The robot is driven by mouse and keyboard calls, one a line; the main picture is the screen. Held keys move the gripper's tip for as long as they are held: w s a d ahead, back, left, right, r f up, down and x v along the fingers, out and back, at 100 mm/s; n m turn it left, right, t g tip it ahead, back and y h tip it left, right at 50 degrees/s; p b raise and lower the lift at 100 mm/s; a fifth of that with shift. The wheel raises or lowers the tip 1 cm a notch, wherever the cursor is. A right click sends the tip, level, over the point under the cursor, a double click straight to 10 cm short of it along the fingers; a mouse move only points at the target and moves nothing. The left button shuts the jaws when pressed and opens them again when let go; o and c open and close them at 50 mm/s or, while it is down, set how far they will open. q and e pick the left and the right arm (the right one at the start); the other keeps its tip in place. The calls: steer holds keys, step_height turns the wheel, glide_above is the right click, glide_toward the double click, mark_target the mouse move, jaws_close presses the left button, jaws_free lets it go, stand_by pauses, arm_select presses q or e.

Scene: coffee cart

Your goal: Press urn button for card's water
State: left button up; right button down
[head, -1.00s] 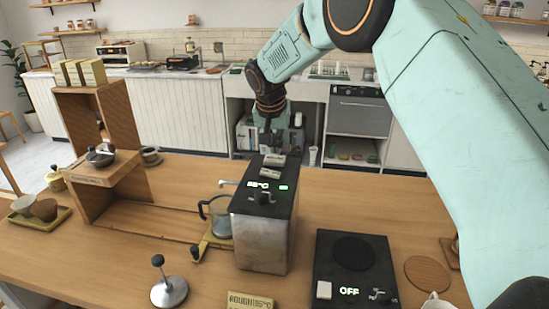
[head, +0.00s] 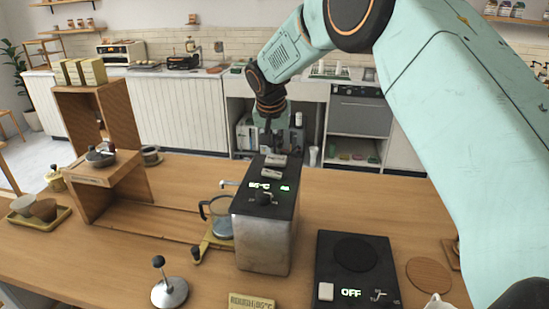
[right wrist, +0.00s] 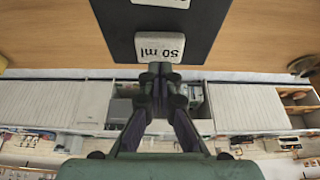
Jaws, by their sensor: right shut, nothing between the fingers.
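The urn (head: 263,235) is a metal box with a black top, standing on the wooden counter. On its top are a green readout (head: 262,185), a dark knob (head: 264,198) and two pale buttons. The far button (head: 275,160) reads "50 ml" in the right wrist view (right wrist: 160,48). The second button (head: 271,173) is nearer me. My right gripper (head: 268,150) is shut and empty at the urn's far end, its tips at the edge of the "50 ml" button; I cannot tell whether they touch. The card (head: 252,301) reads "ROUGH 95°C". My left gripper is out of view.
A glass jug (head: 220,217) stands left of the urn, by its spout. A black hot plate (head: 350,268) reading "OFF" is on the right. A wooden stand (head: 105,185), a metal tamper-like tool (head: 169,290) and a tray with cups (head: 40,215) are left.

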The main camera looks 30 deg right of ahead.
steer(key=shift+s+f, duration=0.15)
steer(key=shift+f, duration=0.05)
steer(key=shift+a+f, duration=0.1)
steer(key=shift+f, duration=0.2)
steer(key=shift+d+f+b, duration=0.2)
steer(key=shift+f+b, duration=0.1)
steer(key=shift+b, duration=0.1)
steer(key=shift+a+f, duration=0.15)
steer(key=shift+f, duration=0.05)
steer(key=shift+r+p, duration=0.85)
steer(key=shift+r, duration=0.3)
